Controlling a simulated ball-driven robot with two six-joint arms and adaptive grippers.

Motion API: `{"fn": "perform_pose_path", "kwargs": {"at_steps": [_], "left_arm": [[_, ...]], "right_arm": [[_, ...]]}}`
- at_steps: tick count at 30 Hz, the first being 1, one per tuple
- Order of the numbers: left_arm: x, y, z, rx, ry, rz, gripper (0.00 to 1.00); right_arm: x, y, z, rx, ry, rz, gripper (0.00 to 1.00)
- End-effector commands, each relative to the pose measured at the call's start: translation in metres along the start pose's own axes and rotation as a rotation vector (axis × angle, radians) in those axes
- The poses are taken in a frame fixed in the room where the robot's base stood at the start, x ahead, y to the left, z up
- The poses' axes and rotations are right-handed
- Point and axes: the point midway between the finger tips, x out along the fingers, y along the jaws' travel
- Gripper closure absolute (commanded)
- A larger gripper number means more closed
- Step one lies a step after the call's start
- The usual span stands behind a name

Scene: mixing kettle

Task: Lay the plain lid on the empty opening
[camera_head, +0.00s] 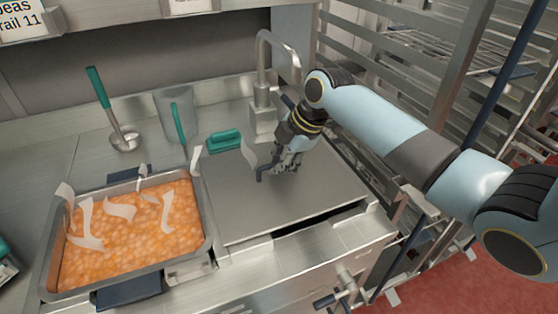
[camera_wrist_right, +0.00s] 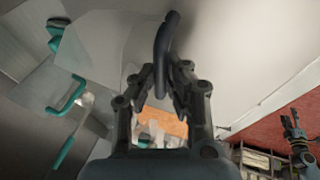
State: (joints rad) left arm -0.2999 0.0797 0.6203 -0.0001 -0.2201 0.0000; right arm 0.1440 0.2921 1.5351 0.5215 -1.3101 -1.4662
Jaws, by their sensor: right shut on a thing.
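The plain lid (camera_head: 235,205) is a flat grey metal plate on the right half of the counter, beside the filled pan. A dark slot of the empty opening (camera_head: 320,222) shows along its front right edge, so it seems raised or tilted there. My right gripper (camera_head: 285,168) is shut on the lid's dark bar handle (camera_head: 262,172). In the right wrist view the handle (camera_wrist_right: 164,40) rises from between the fingers (camera_wrist_right: 162,80). Most of the opening is hidden under the lid. A small gripper, apparently my left (camera_wrist_right: 291,120), shows at the right edge of the wrist view; its jaws are too small to read.
A pan of orange food (camera_head: 130,235) with pale strips stands at left. Behind are a teal-handled ladle (camera_head: 124,138), a clear container (camera_head: 178,112), a teal handle (camera_head: 223,140) and a tap (camera_head: 262,95). A wire rack (camera_head: 420,50) stands at right.

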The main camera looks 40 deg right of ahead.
Motion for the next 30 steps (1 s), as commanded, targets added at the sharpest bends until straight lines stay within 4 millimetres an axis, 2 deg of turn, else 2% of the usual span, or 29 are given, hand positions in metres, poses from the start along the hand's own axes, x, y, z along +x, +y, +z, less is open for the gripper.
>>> {"fn": "perform_pose_path", "kwargs": {"at_steps": [13, 14, 19, 25, 30], "left_arm": [[0.0001, 0.0, 0.0002, 0.0, 0.0, 0.0, 0.4], [0.0001, 0.0, 0.0002, 0.0, 0.0, 0.0, 0.4], [0.0001, 0.0, 0.0003, 0.0, 0.0, 0.0, 0.4], [0.0002, 0.0, 0.0003, 0.0, 0.0, 0.0, 0.4], [0.0002, 0.0, 0.0003, 0.0, 0.0, 0.0, 0.4]], "right_arm": [[0.0026, 0.0001, 0.0004, 0.0, 0.001, -0.001, 1.0], [0.0026, 0.0001, 0.0004, 0.0, 0.001, -0.001, 0.87], [0.0028, -0.0003, 0.0006, 0.001, 0.0, -0.002, 0.65], [0.003, -0.0008, 0.0008, 0.001, 0.0, -0.003, 0.64], [0.0035, -0.0016, 0.0011, 0.001, -0.001, -0.005, 0.42]]}}
